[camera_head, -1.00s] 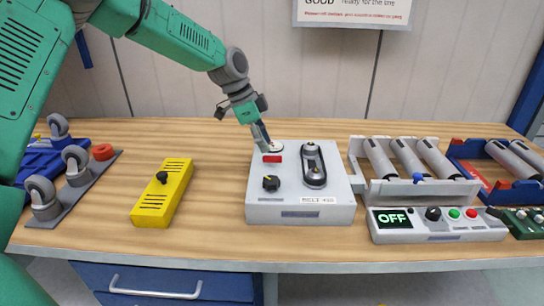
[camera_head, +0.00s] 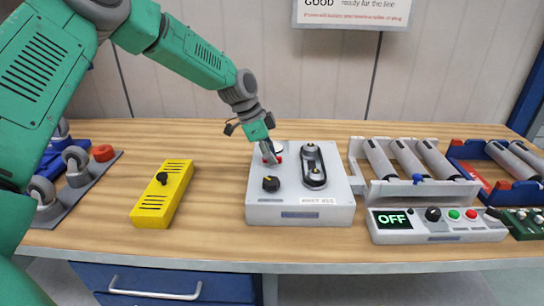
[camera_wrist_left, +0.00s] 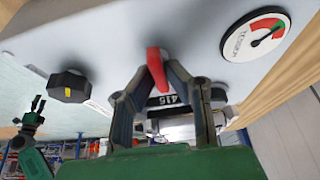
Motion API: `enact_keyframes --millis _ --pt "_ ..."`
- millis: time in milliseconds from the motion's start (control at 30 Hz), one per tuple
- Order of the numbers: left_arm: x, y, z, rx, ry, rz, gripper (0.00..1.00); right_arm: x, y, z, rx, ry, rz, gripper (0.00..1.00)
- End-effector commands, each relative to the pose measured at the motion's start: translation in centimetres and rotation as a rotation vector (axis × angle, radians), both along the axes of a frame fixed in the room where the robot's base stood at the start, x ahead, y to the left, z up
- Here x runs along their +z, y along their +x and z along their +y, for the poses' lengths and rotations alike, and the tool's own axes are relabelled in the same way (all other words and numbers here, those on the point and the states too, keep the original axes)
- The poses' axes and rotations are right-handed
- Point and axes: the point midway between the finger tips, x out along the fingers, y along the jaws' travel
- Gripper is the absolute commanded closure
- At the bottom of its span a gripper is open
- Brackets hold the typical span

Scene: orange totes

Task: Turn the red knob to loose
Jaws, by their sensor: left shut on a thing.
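The grey belt unit (camera_head: 300,212) stands on the bench. Its red knob (camera_wrist_left: 156,66) is a narrow bar between the fingertips of my left gripper (camera_wrist_left: 152,84), which is shut on it. In the head view my left gripper (camera_head: 268,152) comes down from the upper left and partly hides the knob. The white tension dial (camera_wrist_left: 255,37) has red and green bands and a black needle. A black knob (camera_head: 271,184) sits nearer the front, beside the pulley pair (camera_head: 314,165). My right gripper (camera_wrist_left: 36,104) shows small in the left wrist view; its jaw state is unclear.
A yellow box (camera_head: 162,195) with a black knob lies to the left. A roller tray (camera_head: 418,188) and a control box (camera_head: 438,233) reading OFF stand to the right. Caster wheels (camera_head: 75,160) stand at far left. Bare wood separates the yellow box and belt unit.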

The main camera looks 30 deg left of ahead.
Motion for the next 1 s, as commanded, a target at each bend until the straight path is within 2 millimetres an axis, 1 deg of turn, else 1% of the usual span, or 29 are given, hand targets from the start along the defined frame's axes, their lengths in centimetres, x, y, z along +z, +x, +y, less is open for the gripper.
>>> enact_keyframes --millis 167,367,567,1000 --pt "0.1 0.1 0.2 0.027 0.003 -0.003 1.0 0.3 0.0 0.0 0.0 0.0 0.0 0.6" --pt "0.2 0.1 0.2 0.119 0.005 -0.002 1.0 1.2 0.0 0.0 0.0 0.0 0.0 0.6" --pt "0.4 0.1 0.1 0.278 0.006 -0.003 1.0 2.6 0.0 0.0 0.0 0.0 0.0 0.6" --pt "0.4 0.1 0.1 0.697 0.008 -0.007 1.0 5.8 0.0 0.0 0.0 0.0 0.0 0.6"
